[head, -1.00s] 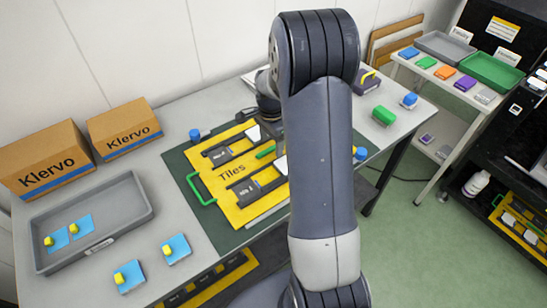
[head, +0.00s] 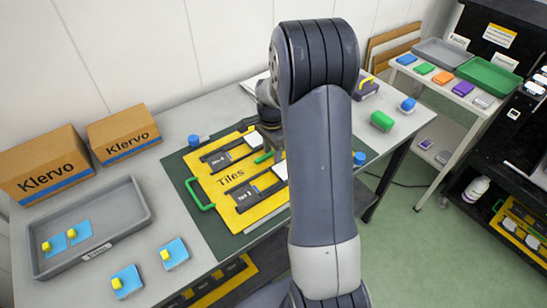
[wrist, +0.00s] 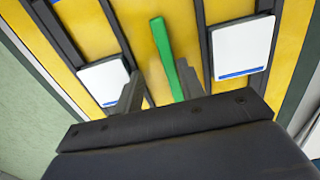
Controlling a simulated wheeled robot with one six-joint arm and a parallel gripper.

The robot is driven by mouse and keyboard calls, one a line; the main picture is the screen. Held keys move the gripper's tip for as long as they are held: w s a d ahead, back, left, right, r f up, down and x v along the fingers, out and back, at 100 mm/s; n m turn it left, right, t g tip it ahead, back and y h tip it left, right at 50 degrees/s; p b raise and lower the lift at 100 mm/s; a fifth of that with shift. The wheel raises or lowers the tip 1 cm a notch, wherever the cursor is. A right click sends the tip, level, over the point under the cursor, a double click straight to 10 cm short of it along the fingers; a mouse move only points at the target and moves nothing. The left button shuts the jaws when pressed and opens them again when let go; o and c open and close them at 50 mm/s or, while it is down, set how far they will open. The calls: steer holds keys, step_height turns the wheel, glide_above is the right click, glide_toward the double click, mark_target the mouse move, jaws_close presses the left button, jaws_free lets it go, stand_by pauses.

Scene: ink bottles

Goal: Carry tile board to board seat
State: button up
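The yellow tile board (head: 215,183), lettered "Tiles", lies flat on a dark green mat (head: 177,168) on the table. It has dark rails with white tiles and a green handle (head: 197,197) at its left edge. A green bar (wrist: 166,55) stands out near the board's middle. My gripper (wrist: 160,88) is over the board, its two fingers apart, with the green bar between them in the wrist view. I cannot tell whether either finger touches the bar. My arm hides the board's right part in the head view. I cannot tell which place is the board seat.
A grey tray (head: 140,225) and two Klervo boxes (head: 45,170) stand at left. A blue-capped bottle (head: 194,141) is behind the board and another blue thing (head: 359,158) is right of my arm. A white side table (head: 425,90) and black shelf (head: 510,150) stand at right.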

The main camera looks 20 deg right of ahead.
mark_target(270, 153)
steer(key=shift+w+a+f, duration=0.15)
steer(key=shift+w+f, duration=0.05)
steer(key=shift+w, duration=0.15)
steer(key=shift+c, duration=1.2)
steer(key=shift+w+a+f, duration=0.1)
steer(key=shift+w+f, duration=0.05)
steer(key=shift+w, duration=0.1)
jaws_close()
steer(key=shift+w+r, duration=0.1)
steer(key=shift+r, duration=0.15)
steer(key=shift+r+p, duration=2.3)
steer(key=shift+r, duration=0.7)
